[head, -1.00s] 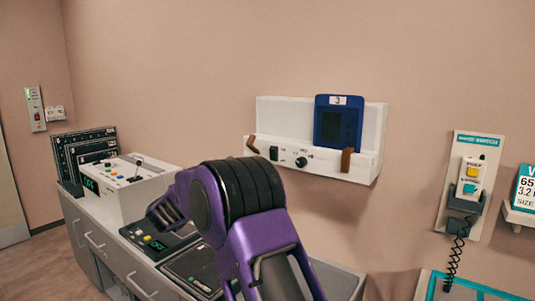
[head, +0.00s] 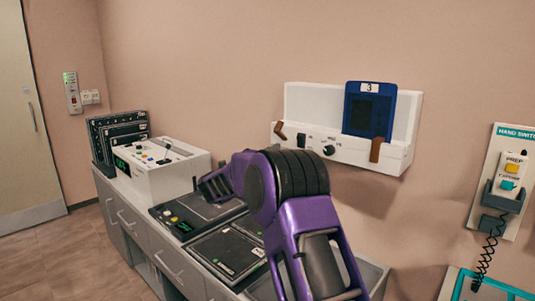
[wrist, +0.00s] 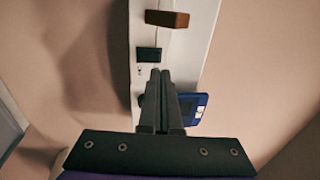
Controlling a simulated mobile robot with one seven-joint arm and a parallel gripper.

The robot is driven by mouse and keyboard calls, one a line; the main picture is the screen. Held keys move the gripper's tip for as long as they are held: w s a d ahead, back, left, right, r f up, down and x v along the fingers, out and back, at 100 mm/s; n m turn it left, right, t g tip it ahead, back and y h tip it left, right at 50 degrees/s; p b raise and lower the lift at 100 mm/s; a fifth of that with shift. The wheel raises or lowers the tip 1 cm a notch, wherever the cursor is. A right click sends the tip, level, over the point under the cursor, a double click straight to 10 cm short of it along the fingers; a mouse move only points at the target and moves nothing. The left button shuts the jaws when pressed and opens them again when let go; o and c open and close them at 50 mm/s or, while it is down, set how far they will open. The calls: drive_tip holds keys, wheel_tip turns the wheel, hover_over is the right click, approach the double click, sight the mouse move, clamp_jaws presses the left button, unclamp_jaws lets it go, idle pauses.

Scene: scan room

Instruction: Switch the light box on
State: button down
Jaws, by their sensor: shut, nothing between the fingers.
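The light box (head: 295,105) is a white unit on the wall, with a black rocker switch (head: 301,139), a round black knob (head: 328,150) and brown clips along its lower ledge. A blue cassette (head: 384,123) marked 3 stands on it. I cannot tell whether the box is lit. My gripper (wrist: 160,72) is shut and empty in the wrist view. Its fingertips point at the light box's front, just beside the switch, which also shows in the wrist view (wrist: 149,54). I cannot tell whether they touch.
A counter (head: 145,237) with a white control console (head: 165,172) and dark panels stands below and left of the box. A hand switch (head: 509,177) with a coiled cord hangs on the wall at right. A door (head: 30,110) is at far left. Wall between box and hand switch is bare.

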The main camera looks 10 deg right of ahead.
sight(297, 136)
drive_tip(key=x, duration=0.8)
drive_tip(key=shift+w+d+p, duration=0.15)
drive_tip(key=shift+d+p, duration=0.15)
drive_tip(key=shift+p, duration=0.1)
drive_tip(key=shift+r, duration=0.1)
drive_tip(key=shift+w+d+r+g+p, duration=0.25)
drive_tip(key=shift+r+p, duration=0.2)
drive_tip(key=shift+p, duration=0.4)
drive_tip(key=shift+s+f+y, duration=0.1)
drive_tip(key=shift+f+y, duration=0.2)
drive_tip(key=shift+f, duration=0.05)
drive_tip(key=shift+b, duration=0.3)
